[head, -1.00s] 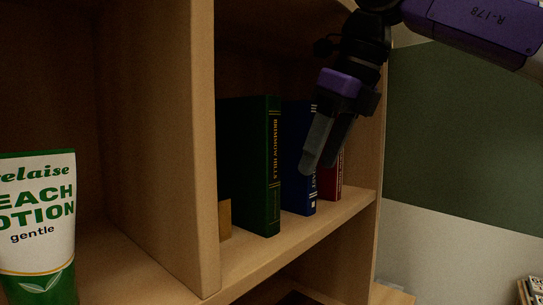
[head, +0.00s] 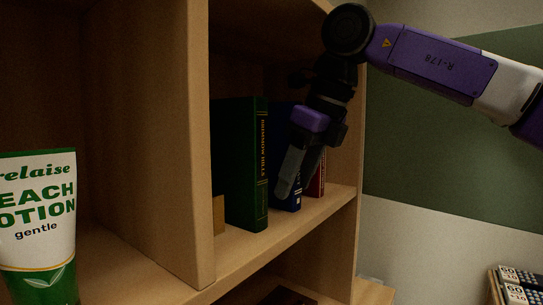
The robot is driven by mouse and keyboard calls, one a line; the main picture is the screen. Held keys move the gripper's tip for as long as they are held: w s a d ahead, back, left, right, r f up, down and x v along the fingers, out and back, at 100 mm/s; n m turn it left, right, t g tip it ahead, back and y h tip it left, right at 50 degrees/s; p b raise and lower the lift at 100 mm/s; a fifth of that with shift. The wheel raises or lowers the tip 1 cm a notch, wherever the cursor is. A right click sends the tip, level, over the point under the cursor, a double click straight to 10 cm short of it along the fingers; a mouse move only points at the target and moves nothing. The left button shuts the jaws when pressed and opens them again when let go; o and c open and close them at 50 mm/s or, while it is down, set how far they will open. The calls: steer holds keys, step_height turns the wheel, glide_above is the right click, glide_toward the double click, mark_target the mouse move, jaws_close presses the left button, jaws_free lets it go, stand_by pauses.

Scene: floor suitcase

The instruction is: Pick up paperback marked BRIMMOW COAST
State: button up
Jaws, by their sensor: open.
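A blue book (head: 279,125) stands upright on the shelf between a green book and a red book. My gripper covers most of its spine, so its title cannot be read now; the end of a word like "AST" shows in the earlier head view. The green book (head: 240,160), left of it, reads BRIMMOW HILLS on its spine. The red book (head: 319,178) is mostly hidden behind my gripper. My gripper (head: 294,187) is open, tilted downward, with its fingers in front of the blue book's spine. Whether they touch it cannot be told.
The wooden shelf board (head: 270,237) has a bare strip in front of the books. An upright divider (head: 195,150) stands to the left. A lotion tube (head: 38,225) stands in the left compartment. Dark boxes (head: 515,285) lie at the lower right.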

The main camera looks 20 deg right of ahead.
steer(key=shift+f, duration=0.15)
jaws_close()
stand_by(0.4)
steer(key=shift+r, duration=0.2)
steer(key=shift+r, duration=0.3)
steer(key=shift+r, duration=0.1)
